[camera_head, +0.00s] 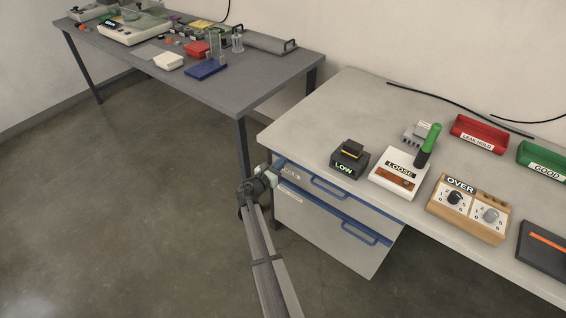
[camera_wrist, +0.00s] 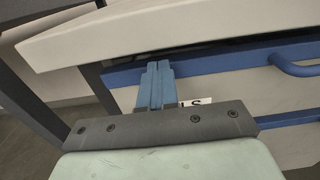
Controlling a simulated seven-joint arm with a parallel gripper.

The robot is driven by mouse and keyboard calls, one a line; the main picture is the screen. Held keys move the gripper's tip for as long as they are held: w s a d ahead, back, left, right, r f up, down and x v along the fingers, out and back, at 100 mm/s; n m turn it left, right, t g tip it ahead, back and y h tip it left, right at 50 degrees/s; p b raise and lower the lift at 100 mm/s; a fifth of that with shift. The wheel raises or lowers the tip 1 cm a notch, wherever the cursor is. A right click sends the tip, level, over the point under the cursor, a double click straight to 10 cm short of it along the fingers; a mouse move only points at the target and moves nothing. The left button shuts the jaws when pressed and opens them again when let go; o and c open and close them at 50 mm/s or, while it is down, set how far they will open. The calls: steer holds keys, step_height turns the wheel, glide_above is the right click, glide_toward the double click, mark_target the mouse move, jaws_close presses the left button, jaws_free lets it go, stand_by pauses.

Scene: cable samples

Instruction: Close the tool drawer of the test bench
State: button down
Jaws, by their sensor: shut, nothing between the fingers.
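The test bench (camera_head: 300,125) has two grey drawers under its left end. The upper one is the tool drawer (camera_head: 345,198), with a blue top edge, a blue bar handle (camera_head: 329,187) and a partly hidden label. In the wrist view the drawer front (camera_wrist: 235,88) shows the end of the label, "LS", beside my fingers. My gripper (camera_head: 278,163) is shut and empty at the left end of this front; it also shows in the wrist view (camera_wrist: 156,70). The fingertips overlap the blue top edge; I cannot tell whether they touch. The drawer looks nearly flush with the bench.
The lower drawer (camera_head: 325,235) has its own blue handle (camera_head: 360,233). On the bench stand a LOW box (camera_head: 349,160), a LOOSE device (camera_head: 399,173), an OVER box (camera_head: 467,208) and red and green bins. A second table (camera_head: 230,90) stands behind left. The floor at left is clear.

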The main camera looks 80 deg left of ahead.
steer(key=v, duration=1.3)
